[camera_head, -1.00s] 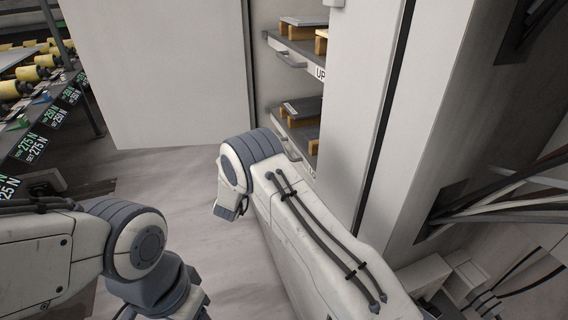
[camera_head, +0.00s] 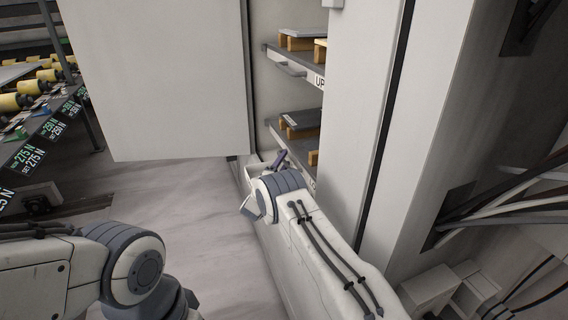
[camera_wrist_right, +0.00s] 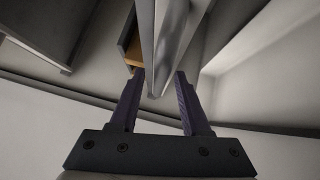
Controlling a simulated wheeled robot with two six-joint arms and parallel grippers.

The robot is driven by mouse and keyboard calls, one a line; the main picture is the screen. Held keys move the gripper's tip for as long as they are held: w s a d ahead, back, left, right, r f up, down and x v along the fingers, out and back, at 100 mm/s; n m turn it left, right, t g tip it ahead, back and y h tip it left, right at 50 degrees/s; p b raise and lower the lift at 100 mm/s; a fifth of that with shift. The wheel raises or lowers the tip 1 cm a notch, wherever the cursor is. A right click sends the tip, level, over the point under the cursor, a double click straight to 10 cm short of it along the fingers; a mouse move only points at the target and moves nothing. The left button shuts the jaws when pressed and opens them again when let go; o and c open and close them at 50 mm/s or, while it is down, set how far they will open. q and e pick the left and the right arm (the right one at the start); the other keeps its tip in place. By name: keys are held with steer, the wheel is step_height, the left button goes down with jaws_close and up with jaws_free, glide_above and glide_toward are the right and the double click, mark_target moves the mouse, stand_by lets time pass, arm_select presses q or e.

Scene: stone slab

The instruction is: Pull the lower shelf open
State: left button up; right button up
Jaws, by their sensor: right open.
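The lower shelf (camera_head: 309,133) is a grey tray inside the tall cabinet, under the upper shelf (camera_head: 297,64). It carries a grey slab on wooden blocks. My right arm covers part of its front edge and I cannot make out its handle in the head view. My right gripper (camera_head: 280,159) is at the cabinet opening, by the lower shelf's front. In the right wrist view, my right gripper (camera_wrist_right: 156,80) is open, with a pale metal bar or shelf edge (camera_wrist_right: 165,45) ahead and between its fingertips. Contact cannot be told. My left gripper is out of view.
A wide pale cabinet door (camera_head: 160,80) stands open left of the shelves. A pale cabinet wall (camera_head: 365,100) borders them on the right. Racks with yellow rollers (camera_head: 30,88) stand at far left. The floor (camera_head: 200,205) before the cabinet is clear.

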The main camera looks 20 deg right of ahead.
steer(key=shift+w+d, duration=0.1)
jaws_close()
stand_by(1.4)
